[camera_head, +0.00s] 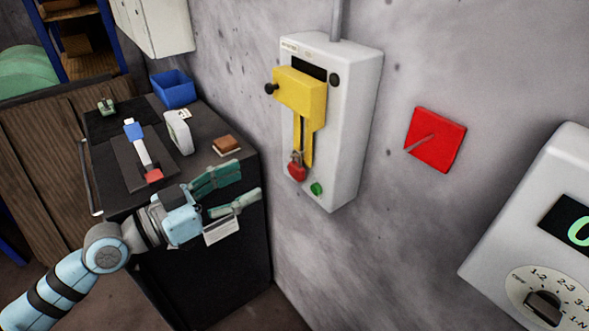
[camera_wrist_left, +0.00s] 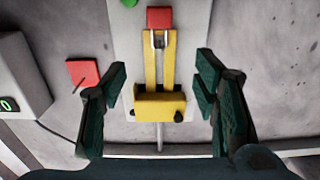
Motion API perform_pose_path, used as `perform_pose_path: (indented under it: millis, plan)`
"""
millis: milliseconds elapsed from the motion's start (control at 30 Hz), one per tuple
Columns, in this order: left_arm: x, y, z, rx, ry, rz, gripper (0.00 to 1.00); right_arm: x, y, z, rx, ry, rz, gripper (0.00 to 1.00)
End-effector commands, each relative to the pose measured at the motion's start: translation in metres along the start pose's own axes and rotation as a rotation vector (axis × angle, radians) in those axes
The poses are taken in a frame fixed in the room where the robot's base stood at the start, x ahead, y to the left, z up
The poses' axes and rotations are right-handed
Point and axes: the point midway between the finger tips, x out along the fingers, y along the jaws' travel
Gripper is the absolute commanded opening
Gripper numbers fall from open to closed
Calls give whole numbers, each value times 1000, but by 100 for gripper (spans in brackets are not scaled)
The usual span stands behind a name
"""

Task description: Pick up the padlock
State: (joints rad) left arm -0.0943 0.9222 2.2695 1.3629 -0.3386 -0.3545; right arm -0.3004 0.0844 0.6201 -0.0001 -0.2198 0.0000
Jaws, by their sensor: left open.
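A red padlock (camera_head: 297,172) hangs by its shackle at the lower end of the yellow slotted bracket (camera_head: 300,92) on the white wall box (camera_head: 345,120). In the left wrist view, which shows the box upside down, the padlock (camera_wrist_left: 159,17) is at the top centre, with its metal shackle just below it. My left gripper (camera_head: 240,188) is open and empty, to the left of the padlock and apart from it. In the wrist view its two dark green fingers (camera_wrist_left: 160,78) stand on either side of the yellow bracket. My right gripper is not in view.
A dark cabinet (camera_head: 205,275) stands left of the box, bearing a blue bin (camera_head: 174,90), a white device (camera_head: 178,132), a brown block (camera_head: 226,145) and a blue-and-red tool (camera_head: 138,145). A green button (camera_head: 316,189) is beside the padlock. A red plate (camera_head: 436,140) is to the right.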

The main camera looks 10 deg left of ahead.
Motion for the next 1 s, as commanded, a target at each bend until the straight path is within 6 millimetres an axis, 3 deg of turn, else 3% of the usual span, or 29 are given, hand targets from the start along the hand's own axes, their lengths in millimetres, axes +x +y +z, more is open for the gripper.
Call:
perform_pose_path:
  millis: [200,367,600,833,867,1000]
  plan:
    - [42,0,-6,-3,7,-1,55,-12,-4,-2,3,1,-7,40]
    - [60,0,-4,-4,1,1,55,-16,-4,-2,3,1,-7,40]
    - [103,-2,-3,-5,0,2,55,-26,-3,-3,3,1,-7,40]
    - [108,-2,0,0,-4,1,55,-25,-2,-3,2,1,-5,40]
    - [108,-2,0,0,-4,1,53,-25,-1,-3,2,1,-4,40]
    - [108,-2,0,-1,-4,1,31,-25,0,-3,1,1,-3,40]
